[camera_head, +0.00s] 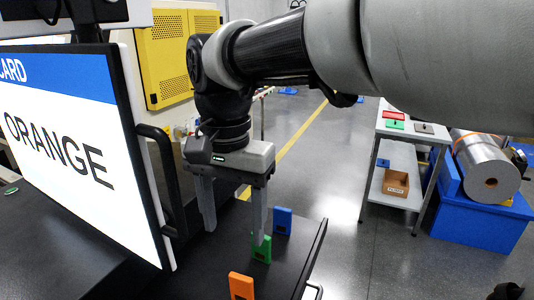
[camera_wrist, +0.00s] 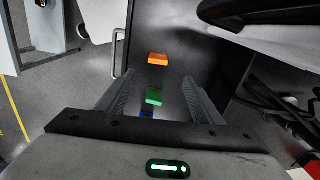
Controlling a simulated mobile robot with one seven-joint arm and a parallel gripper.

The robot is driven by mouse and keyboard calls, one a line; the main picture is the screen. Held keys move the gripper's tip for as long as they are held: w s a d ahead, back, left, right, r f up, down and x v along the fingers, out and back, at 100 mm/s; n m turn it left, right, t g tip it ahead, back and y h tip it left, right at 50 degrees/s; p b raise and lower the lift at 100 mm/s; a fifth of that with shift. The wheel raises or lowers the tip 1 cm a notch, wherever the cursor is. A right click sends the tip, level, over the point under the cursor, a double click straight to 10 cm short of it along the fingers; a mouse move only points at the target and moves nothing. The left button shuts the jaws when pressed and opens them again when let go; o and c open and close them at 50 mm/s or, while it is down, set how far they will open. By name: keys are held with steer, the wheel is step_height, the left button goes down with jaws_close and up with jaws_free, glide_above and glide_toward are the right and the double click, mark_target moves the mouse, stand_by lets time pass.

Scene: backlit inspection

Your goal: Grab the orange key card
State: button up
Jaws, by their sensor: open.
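The orange key card (camera_head: 241,286) stands at the near end of a row on the dark table, at the bottom of the head view. It also shows in the wrist view (camera_wrist: 158,59), beyond my fingertips. A green card (camera_head: 261,248) stands behind it, and a blue card (camera_head: 283,220) farther back. In the wrist view the green card (camera_wrist: 154,96) lies between my fingers in the picture, with the blue card (camera_wrist: 147,114) partly hidden by my gripper. My gripper (camera_head: 234,236) is open and empty, pointing down, above and behind the orange card.
A screen (camera_head: 70,150) reading ORANGE stands close on the left, with a black handle (camera_head: 165,180) at its side. The table edge (camera_head: 312,255) lies just right of the cards. A grey shelf cart (camera_head: 402,185) and blue box (camera_head: 480,215) stand farther right. The floor between is clear.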

mark_target(241, 277)
steer(key=f, duration=0.5)
steer(key=f+b, duration=0.1)
steer(key=f, duration=1)
steer(key=shift+d+b, duration=0.25)
steer(key=shift+b, duration=0.1)
steer(key=shift+r, duration=0.1)
steer(key=c, duration=1.1)
